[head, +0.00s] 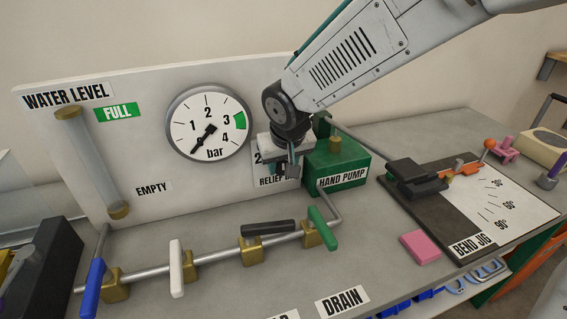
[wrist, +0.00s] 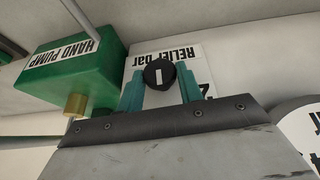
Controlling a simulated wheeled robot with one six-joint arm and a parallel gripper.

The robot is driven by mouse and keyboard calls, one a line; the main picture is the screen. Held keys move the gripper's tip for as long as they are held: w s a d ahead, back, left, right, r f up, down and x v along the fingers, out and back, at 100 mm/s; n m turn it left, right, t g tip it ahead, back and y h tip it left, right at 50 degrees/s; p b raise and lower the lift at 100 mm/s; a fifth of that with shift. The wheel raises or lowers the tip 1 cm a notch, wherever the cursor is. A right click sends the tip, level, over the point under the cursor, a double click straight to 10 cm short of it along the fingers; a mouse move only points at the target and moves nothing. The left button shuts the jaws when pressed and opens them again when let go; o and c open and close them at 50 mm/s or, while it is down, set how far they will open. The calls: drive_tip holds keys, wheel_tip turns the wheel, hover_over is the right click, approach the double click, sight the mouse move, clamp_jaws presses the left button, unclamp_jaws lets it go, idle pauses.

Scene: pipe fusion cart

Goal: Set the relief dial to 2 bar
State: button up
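The relief dial (wrist: 159,74) is a round black knob with a white line, on a white plate (wrist: 170,53) lettered RELIEF bar. The line looks roughly upright in the wrist view. A partly hidden 2 shows on the plate. My gripper (wrist: 160,78) has its two green fingers on either side of the knob; whether they touch it I cannot tell. In the head view my gripper (head: 285,168) covers the knob and much of the plate (head: 268,180). The pressure gauge (head: 208,122) has its needle pointing to the lower left, below 1.
The green hand pump (head: 336,162) stands close right of my gripper in the head view. A pipe with blue, white, black and green valve handles (head: 176,268) runs in front. A water level tube (head: 92,165) is at left. A pink block (head: 420,247) lies near the bend jig (head: 475,205).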

drive_tip(key=shift+c, duration=0.6)
drive_tip(key=shift+a, duration=0.1)
drive_tip(key=shift+s+a+f+h, duration=0.1)
drive_tip(key=shift+h, duration=0.6)
drive_tip(key=shift+a+n+t+h, duration=0.15)
drive_tip(key=shift+n+t+h, duration=0.35)
drive_tip(key=shift+h, duration=0.8)
drive_tip(key=o, duration=1)
